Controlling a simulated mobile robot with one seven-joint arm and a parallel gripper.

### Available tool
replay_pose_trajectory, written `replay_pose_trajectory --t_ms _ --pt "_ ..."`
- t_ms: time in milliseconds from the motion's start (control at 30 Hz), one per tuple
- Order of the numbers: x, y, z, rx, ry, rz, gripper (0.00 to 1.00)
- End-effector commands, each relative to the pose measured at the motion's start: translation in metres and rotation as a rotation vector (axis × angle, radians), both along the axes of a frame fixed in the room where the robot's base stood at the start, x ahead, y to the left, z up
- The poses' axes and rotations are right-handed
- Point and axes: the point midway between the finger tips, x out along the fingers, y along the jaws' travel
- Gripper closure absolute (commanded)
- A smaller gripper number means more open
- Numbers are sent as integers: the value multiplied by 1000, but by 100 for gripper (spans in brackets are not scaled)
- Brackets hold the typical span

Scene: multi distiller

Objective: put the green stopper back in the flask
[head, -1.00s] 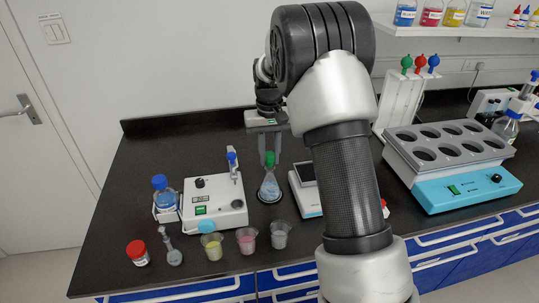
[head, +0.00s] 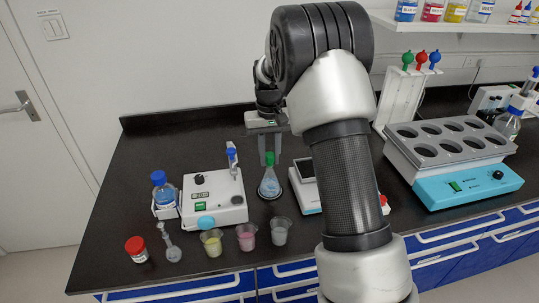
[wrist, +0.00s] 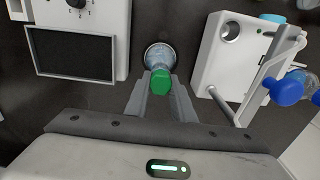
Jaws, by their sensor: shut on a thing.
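The green stopper (head: 269,158) is at the top of the neck of a conical flask (head: 269,186) with pale blue contents. The flask stands upright on the bench. My gripper (head: 270,157) points down from above, with its two fingers on either side of the stopper. In the wrist view, my gripper (wrist: 160,88) is shut on the green stopper (wrist: 160,80), and the flask (wrist: 160,55) shows just beyond it, in line. I cannot tell how deep the stopper sits in the neck.
A white stirrer device (head: 213,200) is close to the left of the flask, and a balance (head: 306,200) is close to the right. Several small beakers, including a pink one (head: 246,236), stand in front. A blue water bath (head: 465,185) is farther right. Bare bench lies behind the flask.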

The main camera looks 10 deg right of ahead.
Motion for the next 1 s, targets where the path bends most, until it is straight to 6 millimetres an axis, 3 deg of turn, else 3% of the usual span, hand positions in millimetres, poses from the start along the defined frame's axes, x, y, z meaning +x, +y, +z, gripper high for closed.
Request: replay_pose_trajectory --t_ms 700,733,833,1000 --pt "0 0 -10 0 0 0 98" --pt "0 0 -10 0 0 0 76" --pt "0 0 -10 0 0 0 59" --pt "0 0 -10 0 1 0 56"
